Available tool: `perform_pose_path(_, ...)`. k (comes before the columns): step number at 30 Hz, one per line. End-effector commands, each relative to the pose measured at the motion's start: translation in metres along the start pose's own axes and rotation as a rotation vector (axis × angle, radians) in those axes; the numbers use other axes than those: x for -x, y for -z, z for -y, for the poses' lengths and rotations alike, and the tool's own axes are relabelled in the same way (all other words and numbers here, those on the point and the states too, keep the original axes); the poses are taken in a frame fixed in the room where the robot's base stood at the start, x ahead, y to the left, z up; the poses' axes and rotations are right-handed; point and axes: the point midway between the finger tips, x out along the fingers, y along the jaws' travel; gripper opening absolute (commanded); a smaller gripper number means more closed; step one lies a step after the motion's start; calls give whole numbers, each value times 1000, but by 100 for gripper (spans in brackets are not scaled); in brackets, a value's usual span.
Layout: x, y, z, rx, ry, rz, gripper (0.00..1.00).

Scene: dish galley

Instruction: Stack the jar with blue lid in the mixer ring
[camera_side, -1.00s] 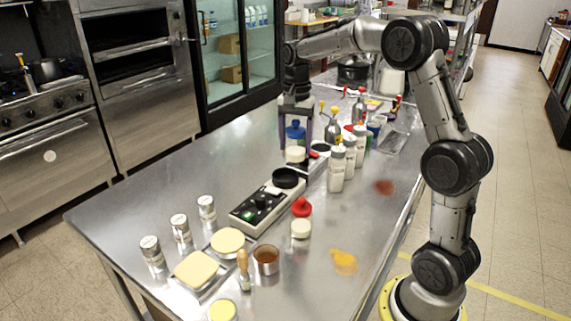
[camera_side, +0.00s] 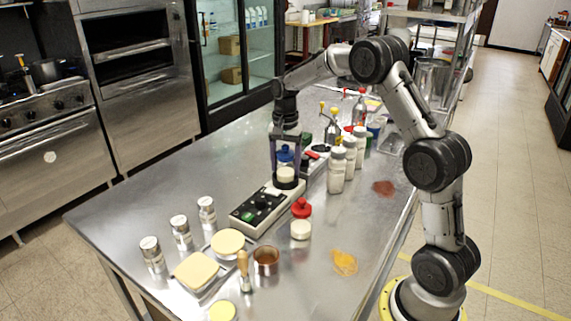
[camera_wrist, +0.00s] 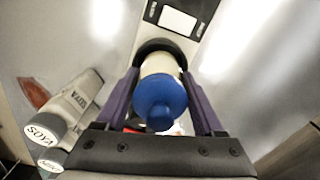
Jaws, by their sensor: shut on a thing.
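The jar with a blue lid (camera_side: 285,155) is upright between the fingers of my gripper (camera_side: 286,172), which is shut on it. Its cream body shows below the lid in the side view. The black mixer ring (camera_side: 290,190) sits at the far end of the mixer base, directly below the jar. In the wrist view the blue lid (camera_wrist: 160,95) faces the camera, and the dark ring (camera_wrist: 150,50) curves around the jar's far side. The jar's bottom is at the ring's opening; I cannot tell how deep it sits.
White bottles (camera_side: 337,170) stand close to the right of the gripper; soya bottles (camera_wrist: 65,108) show in the wrist view.

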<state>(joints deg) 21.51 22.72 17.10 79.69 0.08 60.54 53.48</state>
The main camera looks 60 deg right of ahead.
Motion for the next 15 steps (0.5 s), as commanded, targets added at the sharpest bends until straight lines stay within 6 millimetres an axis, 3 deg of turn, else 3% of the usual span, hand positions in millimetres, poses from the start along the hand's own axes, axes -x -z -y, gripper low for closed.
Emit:
perform_pose_path(9,-6,0,0,0,1,-1,0)
perform_pose_path(10,-7,0,0,0,-1,0,74)
perform_pose_path(15,-7,0,0,0,-1,1,100)
